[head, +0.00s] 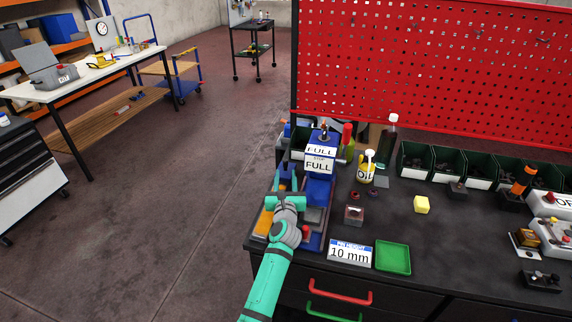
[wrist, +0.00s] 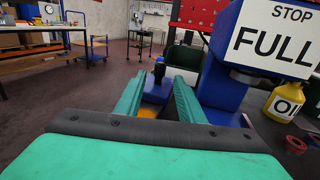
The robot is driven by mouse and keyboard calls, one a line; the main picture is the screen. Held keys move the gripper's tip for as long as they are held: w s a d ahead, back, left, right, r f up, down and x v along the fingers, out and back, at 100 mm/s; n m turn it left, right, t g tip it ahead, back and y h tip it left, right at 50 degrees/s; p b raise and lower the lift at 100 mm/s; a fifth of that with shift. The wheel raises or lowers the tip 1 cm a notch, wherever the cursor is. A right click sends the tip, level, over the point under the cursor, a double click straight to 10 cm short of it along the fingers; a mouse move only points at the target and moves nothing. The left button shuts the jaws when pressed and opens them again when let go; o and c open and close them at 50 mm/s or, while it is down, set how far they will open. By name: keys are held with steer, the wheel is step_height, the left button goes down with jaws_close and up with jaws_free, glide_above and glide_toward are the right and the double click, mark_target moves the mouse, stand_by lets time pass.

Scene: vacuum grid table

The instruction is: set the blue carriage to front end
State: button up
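The blue carriage (wrist: 155,92) is a blue block with a dark upright knob (wrist: 158,72). In the wrist view it shows between and beyond my fingers, left of the blue column with the FULL sign. In the head view, blue parts of it (head: 287,170) show just past my fingers, partly hidden. My gripper (head: 285,180) is over the left side of the blue device, pointing away from me. Its two green fingers stand wide apart in the wrist view (wrist: 160,78), with the knob in line with the gap. I see no contact; the exact distance is unclear.
The tall blue column (wrist: 220,85) with the FULL sign (head: 318,165) stands close to my right finger. An orange patch (head: 264,222) lies on the device's left. A 10 mm sign (head: 349,253) and green tray (head: 393,257) lie right. Open floor is left.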

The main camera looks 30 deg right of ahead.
mark_target(285, 165)
steer(key=x, duration=0.8)
steer(key=shift+w, duration=0.1)
jaws_close()
